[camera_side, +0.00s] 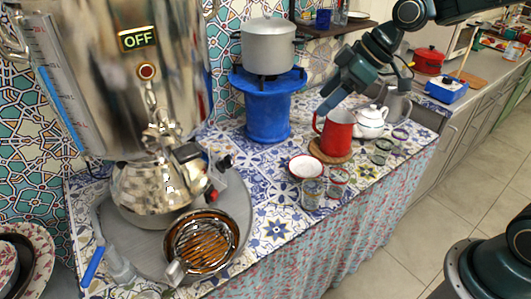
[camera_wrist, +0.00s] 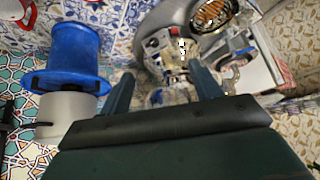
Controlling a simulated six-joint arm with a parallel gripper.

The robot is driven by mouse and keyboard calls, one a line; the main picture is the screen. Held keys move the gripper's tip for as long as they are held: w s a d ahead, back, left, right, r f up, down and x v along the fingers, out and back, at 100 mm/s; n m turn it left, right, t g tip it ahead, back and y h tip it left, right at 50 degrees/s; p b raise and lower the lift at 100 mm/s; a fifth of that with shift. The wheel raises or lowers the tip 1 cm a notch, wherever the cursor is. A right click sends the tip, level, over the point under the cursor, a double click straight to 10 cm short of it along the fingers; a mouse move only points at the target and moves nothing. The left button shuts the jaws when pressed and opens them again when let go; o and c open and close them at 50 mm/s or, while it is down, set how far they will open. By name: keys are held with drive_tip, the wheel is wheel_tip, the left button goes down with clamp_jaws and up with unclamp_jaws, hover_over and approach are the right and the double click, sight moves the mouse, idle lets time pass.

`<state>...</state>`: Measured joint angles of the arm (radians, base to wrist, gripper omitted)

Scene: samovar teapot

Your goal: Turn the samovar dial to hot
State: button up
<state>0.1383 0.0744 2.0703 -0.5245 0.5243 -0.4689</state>
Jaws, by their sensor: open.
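The silver samovar (camera_side: 120,80) stands at the left in the side view, its lit display (camera_side: 138,38) reading OFF above a round red button (camera_side: 147,71). A black and grey control part (camera_side: 187,152) with a dark knob (camera_side: 223,162) and a red piece sits at its lower right; I cannot tell for sure which is the dial, or read its marks. My gripper (camera_side: 332,100) is right of the samovar, above the red mug, well apart from the dial. In the wrist view my gripper (camera_wrist: 160,72) is open and empty, with the samovar's lower parts beyond the fingers.
A blue burner stand (camera_side: 267,108) with a grey pot (camera_side: 268,46) stands between samovar and gripper. A red mug (camera_side: 335,132), white teapot (camera_side: 371,121), white bowl (camera_side: 305,167) and several glasses are on the tiled table. A round grill pan (camera_side: 203,240) lies in front of the samovar.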

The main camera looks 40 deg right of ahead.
drive_tip(key=w+a+f+n+y, duration=0.1)
drive_tip(key=w+f+n+y, duration=0.25)
drive_tip(key=w+f, duration=0.65)
drive_tip(key=n+t+y, duration=0.1)
drive_tip(key=y, duration=0.3)
approach(230, 159)
drive_tip(key=v, duration=0.4)
drive_tip(key=shift+d, duration=0.3)
drive_tip(key=shift+w+a, duration=0.1)
drive_tip(key=shift+a, duration=0.05)
drive_tip(key=x, duration=1.3)
drive_tip(key=shift+w+a+f, duration=0.1)
drive_tip(key=shift+a, duration=0.1)
drive_tip(key=c, duration=1)
